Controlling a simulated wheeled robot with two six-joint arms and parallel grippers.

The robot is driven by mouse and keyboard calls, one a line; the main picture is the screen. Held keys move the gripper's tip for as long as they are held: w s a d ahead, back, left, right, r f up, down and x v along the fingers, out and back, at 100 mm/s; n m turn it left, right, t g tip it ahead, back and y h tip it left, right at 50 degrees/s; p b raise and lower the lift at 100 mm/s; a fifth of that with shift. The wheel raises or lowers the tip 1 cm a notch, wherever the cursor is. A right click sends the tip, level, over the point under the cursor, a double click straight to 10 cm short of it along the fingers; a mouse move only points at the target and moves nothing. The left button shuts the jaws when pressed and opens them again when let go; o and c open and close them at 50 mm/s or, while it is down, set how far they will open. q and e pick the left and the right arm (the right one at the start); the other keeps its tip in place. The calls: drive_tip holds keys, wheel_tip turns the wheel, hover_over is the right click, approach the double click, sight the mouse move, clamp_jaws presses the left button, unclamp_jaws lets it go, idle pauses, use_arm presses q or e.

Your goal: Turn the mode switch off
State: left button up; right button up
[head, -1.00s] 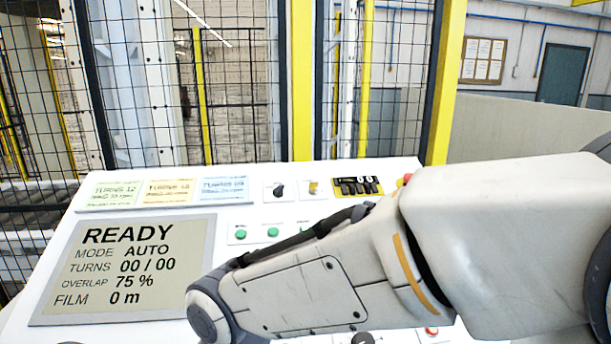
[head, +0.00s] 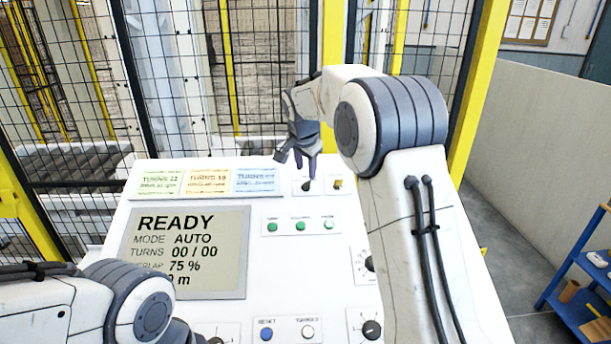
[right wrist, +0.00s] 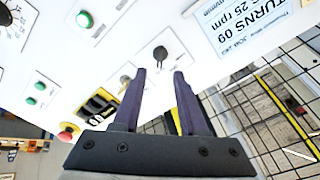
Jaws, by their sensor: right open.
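A sloped white control panel (head: 330,263) shows a READY screen (head: 187,252) that reads MODE AUTO. A small black rotary switch (head: 306,185) sits at its back edge and also shows in the right wrist view (right wrist: 160,53). Its label is too small to read, so I cannot confirm that it is the mode switch. My right gripper (head: 298,163) is open and empty just above this switch. In the right wrist view the switch lies between and just beyond the dark fingertips (right wrist: 159,71), with no contact visible. My left arm enters at bottom left; its gripper is out of view.
A yellow switch (head: 337,184) sits just right of the black one. Green buttons (head: 300,226) are in front. A red mushroom button (right wrist: 67,131) shows in the right wrist view. Wire fencing (head: 270,70) stands behind the panel. A blue shelf (head: 570,290) is at right.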

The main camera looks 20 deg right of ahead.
sight(307, 182)
drive_tip(key=p+x, duration=0.2)
drive_tip(key=x, duration=0.4)
drive_tip(key=shift+w+f, duration=0.1)
drive_tip(key=shift+f, duration=0.2)
